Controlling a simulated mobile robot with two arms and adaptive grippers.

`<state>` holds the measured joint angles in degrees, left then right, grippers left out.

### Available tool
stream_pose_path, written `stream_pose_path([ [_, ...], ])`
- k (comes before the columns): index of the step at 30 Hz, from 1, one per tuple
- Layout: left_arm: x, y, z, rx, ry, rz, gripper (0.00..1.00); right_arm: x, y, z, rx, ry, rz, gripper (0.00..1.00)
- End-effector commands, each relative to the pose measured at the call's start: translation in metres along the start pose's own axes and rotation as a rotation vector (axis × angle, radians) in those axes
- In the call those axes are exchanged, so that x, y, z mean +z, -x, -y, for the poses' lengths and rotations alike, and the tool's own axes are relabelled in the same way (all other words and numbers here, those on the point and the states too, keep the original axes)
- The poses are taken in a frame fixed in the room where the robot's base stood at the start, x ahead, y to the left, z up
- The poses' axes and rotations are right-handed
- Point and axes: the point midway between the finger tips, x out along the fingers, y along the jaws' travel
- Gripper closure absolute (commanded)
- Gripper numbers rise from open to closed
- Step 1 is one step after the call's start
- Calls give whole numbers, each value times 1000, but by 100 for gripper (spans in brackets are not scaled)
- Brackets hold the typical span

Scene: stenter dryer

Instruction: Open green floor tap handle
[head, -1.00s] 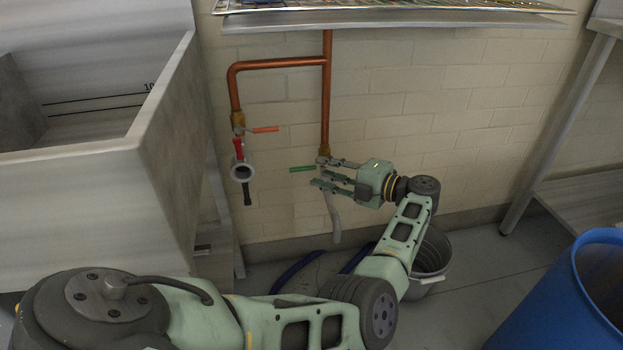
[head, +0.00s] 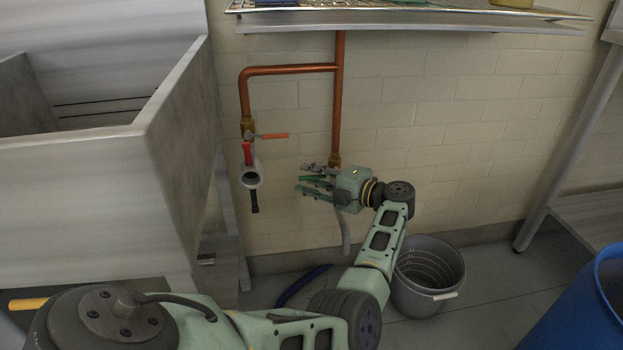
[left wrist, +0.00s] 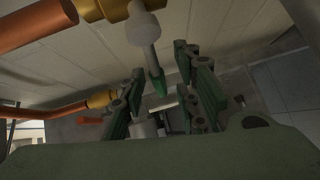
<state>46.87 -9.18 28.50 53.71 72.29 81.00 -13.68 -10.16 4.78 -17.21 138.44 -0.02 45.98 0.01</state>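The green tap handle (head: 312,178) sits at the lower end of the right-hand copper pipe, low on the wall, and points left. My left gripper (head: 306,181) is at the handle, with its fingers spread around it. In the left wrist view the handle's green tip (left wrist: 160,86) shows in the gap between the open fingers of the left gripper (left wrist: 165,105). I see no finger clearly closed on it. The fingers partly hide the tap in the head view. My right gripper is not in view.
A grey sink (head: 150,190) stands at left. A grey bucket (head: 430,275) is below the arm, a blue barrel (head: 575,310) at lower right. A shelf (head: 410,20) overhangs above.

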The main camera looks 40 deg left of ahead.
Motion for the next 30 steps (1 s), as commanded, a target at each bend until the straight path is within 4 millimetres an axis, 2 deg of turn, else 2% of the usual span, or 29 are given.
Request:
stream_pose_path([
  [2, 0, 0, 0, 0, 0, 0, 71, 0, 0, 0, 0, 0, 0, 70],
  [12, 0, 0, 0, 0, 0, 0, 100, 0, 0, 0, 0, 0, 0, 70],
  [30, 0, 1, 0, 6, -8, -1, 100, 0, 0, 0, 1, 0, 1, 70],
])
